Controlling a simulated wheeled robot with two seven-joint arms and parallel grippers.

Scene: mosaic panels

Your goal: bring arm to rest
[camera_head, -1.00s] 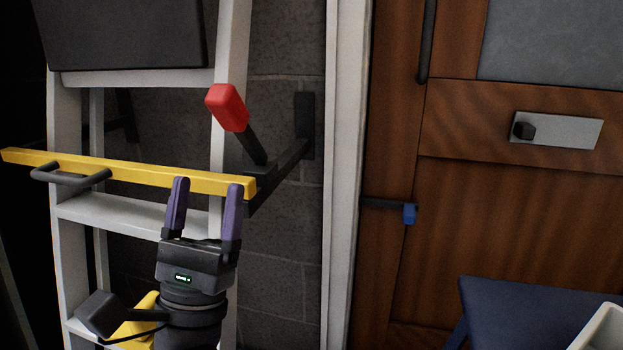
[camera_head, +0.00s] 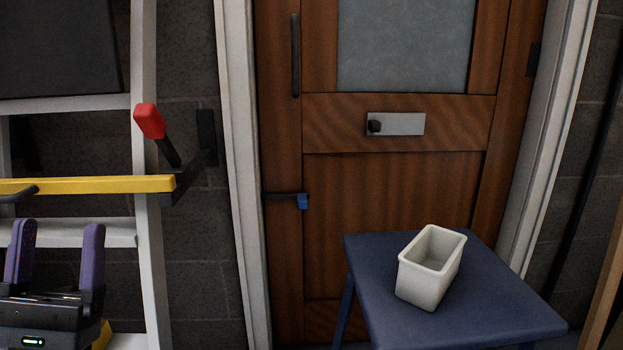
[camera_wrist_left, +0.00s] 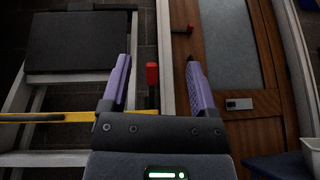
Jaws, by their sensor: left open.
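My left gripper (camera_head: 54,250) is at the lower left of the head view, its two purple fingers upright, apart and empty. It is below the yellow bar (camera_head: 90,185) and in front of the white ladder (camera_head: 148,210), and I see no contact with either. In the left wrist view the open fingers (camera_wrist_left: 158,85) frame a red-tipped handle (camera_wrist_left: 152,74) in the distance. The same red tip shows in the head view (camera_head: 149,121). My right gripper is not in view.
A blue table (camera_head: 500,305) at the lower right holds a pale open bin (camera_head: 425,290). Behind stands a wooden door (camera_head: 400,200) with a blue-ended latch (camera_head: 302,201) and a metal plate (camera_head: 408,124). The space before the door, left of the table, looks clear.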

